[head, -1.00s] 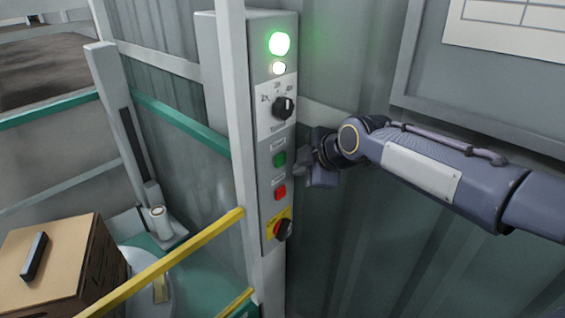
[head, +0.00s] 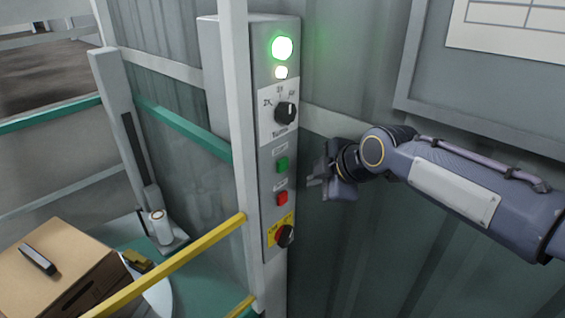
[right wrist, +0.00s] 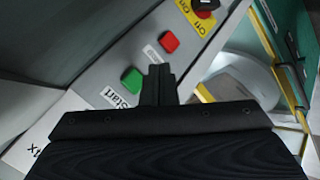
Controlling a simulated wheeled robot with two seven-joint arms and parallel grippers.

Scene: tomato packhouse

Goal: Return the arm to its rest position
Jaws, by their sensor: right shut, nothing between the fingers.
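My right gripper (head: 316,181) is shut and empty, to the right of the control panel (head: 267,235) and apart from it in the head view. The panel carries a green button (head: 282,164), a red button (head: 282,198), a black selector knob (head: 285,112) and a red-black rotary switch (head: 285,236) on a yellow plate. A large green lamp (head: 282,47) and a smaller white lamp (head: 281,72) are lit at its top. In the right wrist view the shut fingers (right wrist: 158,80) show in front of the panel, near the green button (right wrist: 132,80) labelled Start. My left gripper is not in view.
A yellow bar (head: 170,262) crosses in front at lower left. A cardboard box (head: 70,262) with a dark object (head: 38,260) on top stands behind it. A grey post (head: 236,120) stands beside the panel. A framed sheet (head: 510,28) hangs on the wall at upper right.

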